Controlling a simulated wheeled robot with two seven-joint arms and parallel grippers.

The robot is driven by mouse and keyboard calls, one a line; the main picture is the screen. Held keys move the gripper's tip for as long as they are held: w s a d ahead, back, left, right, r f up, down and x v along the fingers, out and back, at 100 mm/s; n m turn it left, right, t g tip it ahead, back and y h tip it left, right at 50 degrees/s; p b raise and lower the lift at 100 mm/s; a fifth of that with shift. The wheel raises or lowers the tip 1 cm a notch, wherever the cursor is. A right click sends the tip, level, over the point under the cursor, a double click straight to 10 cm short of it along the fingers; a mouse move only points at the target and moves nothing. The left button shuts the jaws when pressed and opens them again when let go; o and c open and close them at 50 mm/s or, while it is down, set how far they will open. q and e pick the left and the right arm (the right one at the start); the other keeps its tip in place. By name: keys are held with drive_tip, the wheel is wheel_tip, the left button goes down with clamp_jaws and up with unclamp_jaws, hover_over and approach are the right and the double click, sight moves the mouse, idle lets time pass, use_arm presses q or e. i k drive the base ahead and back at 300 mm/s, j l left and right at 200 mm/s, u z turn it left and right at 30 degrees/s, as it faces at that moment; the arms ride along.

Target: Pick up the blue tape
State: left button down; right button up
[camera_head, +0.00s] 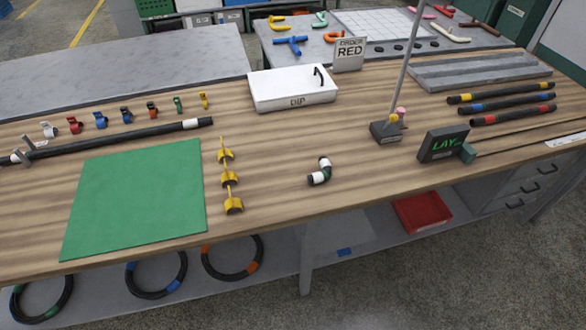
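A row of small coloured pieces stands along the back left of the wooden table. Two of them are blue: one blue piece (101,120) sits beside a red piece (75,124), and a darker blue piece (126,115) sits beside an orange one (152,110). They are too small to tell whether either is a roll of tape. Neither of my grippers is in view.
A black hose (120,138) lies in front of the row, beside a green mat (137,197). Yellow holders (228,178), a short bent hose (320,172), a white box (292,90) and a pole stand (386,132) occupy the middle. Banded hoses (500,105) lie right. The front centre is mostly clear.

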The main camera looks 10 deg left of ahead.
sight(100, 120)
drive_tip(key=u, duration=1.5)
drive_tip(key=j, duration=0.1)
